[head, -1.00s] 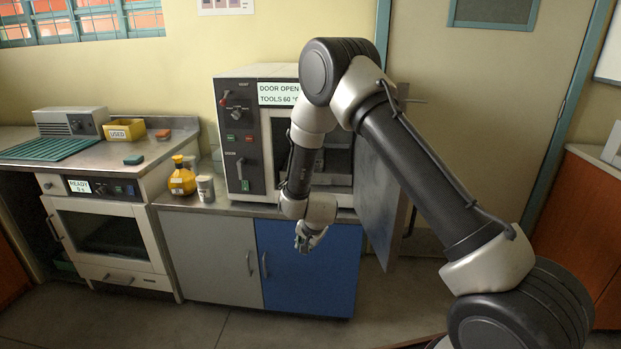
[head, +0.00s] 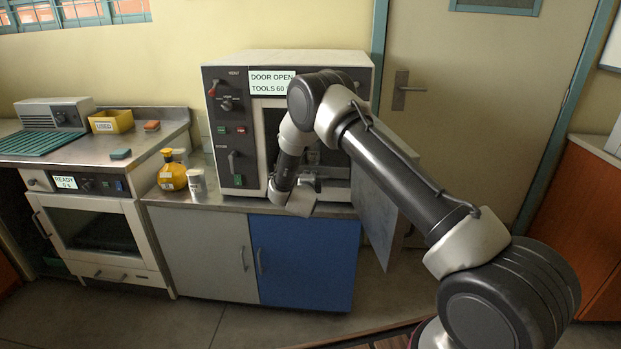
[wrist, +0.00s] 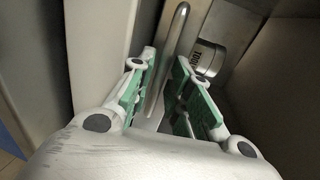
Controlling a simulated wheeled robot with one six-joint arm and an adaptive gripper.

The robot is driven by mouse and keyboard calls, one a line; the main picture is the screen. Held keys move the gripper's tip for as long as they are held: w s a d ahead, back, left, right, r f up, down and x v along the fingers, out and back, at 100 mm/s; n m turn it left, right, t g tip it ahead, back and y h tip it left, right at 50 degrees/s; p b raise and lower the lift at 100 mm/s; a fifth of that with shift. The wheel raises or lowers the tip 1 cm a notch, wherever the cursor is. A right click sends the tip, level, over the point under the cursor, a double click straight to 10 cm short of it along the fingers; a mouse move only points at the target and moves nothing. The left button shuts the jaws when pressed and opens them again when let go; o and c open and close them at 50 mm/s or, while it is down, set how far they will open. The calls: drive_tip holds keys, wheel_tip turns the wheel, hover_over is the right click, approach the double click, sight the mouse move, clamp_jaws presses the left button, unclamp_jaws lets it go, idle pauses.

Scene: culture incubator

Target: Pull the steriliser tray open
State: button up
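The steriliser (head: 228,150) is a pale box with a dark panel and a sign reading "DOOR OPEN TOOLS 60". Its door (head: 374,205) hangs open to the right. The steel tray (head: 338,196) shows low in the opening, partly hidden by my arm. My gripper (head: 312,184) is at the opening, in front of the tray. In the wrist view my gripper (wrist: 166,62) is open, its green-padded fingers apart. A bent metal bar handle (wrist: 178,32) runs between the fingers. I cannot tell whether either pad touches it. A metal cylinder marked "TOOL" (wrist: 207,60) is beyond the right finger.
A yellow bottle (head: 172,176) and a white cup (head: 197,184) stand on the counter left of the steriliser. Blue (head: 300,262) and grey (head: 200,250) cupboard doors are below. The open door bounds the space on the right.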

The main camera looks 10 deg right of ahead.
drive_tip(key=shift+x, duration=0.85)
clamp_jaws()
drive_tip(key=shift+s, duration=0.15)
